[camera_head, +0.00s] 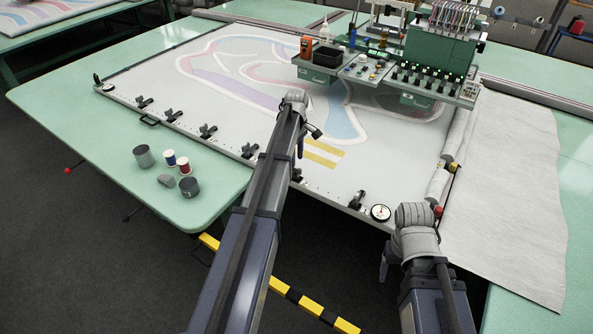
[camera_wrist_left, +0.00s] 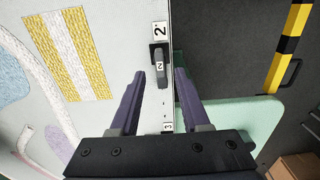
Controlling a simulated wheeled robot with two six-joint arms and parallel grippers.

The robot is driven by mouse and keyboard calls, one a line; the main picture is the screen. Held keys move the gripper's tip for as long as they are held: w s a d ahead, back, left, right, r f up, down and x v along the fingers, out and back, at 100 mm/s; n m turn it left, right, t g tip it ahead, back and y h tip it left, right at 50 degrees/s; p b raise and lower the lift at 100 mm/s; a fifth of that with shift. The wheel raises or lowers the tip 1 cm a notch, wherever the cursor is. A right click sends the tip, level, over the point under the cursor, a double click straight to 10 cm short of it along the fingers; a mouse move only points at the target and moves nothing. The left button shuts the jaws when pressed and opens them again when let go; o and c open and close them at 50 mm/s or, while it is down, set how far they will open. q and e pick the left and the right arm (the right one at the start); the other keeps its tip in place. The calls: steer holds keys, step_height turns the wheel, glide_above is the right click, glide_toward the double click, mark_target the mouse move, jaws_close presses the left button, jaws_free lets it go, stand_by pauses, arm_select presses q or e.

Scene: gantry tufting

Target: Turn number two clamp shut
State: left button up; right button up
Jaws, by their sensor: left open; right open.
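The number two clamp (camera_wrist_left: 160,62) is a small black clamp with a grey lever marked 2, at the board's edge beside a white "2" label (camera_wrist_left: 160,30). Its lever lies along the edge. In the head view the clamp (camera_head: 296,175) shows just right of my left arm. My left gripper (camera_wrist_left: 157,82) is open. Its two purple fingers stand apart on either side of the clamp's line, with the clamp seen just beyond their tips; I cannot tell any contact. It also shows in the head view (camera_head: 301,146). My right gripper (camera_head: 388,266) hangs by the board's front right corner, partly hidden.
Several other clamps (camera_head: 208,131) line the board's (camera_head: 270,125) front edge. A round dial (camera_head: 380,212) sits near the right corner. Cups and spools (camera_head: 168,157) stand on the green table (camera_head: 60,95) at left. The green tufting machine (camera_head: 437,55) is at the back. A yellow-black bar (camera_head: 285,290) runs below.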

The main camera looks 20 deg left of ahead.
mark_target(297, 167)
arm_select(q)
step_height(297, 167, down, 5)
steer(key=b, duration=0.3)
steer(key=shift+r+b, duration=0.2)
steer(key=shift+b, duration=0.15)
jaws_close()
